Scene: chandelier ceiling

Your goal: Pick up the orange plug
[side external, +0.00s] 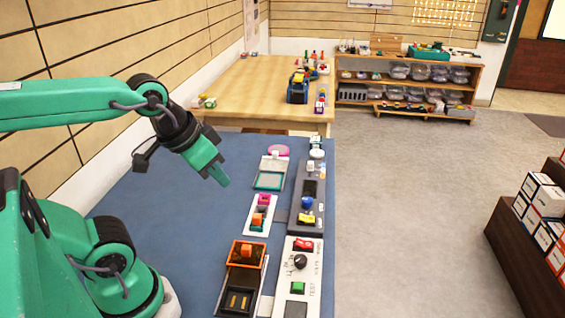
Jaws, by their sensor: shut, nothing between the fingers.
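My gripper (221,180) is green and hangs above the blue table (165,200), pointing down and to the right. It is shut and empty, apart from everything on the table. An orange block (247,250) sits inside an orange-rimmed dark tray (233,262) near the front. A smaller orange piece (257,219) sits on a white board (251,228) behind it, with a pink piece (264,200) beyond. Both orange pieces are in front of and right of my gripper. I cannot tell for certain which one is the plug.
A white panel (310,272) with a red switch, black knob and green button lies at the right edge. A grey panel (318,188) lies behind it. A teal-framed board (270,180) is at the back. The table's left middle is clear. A wooden table (262,95) stands beyond.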

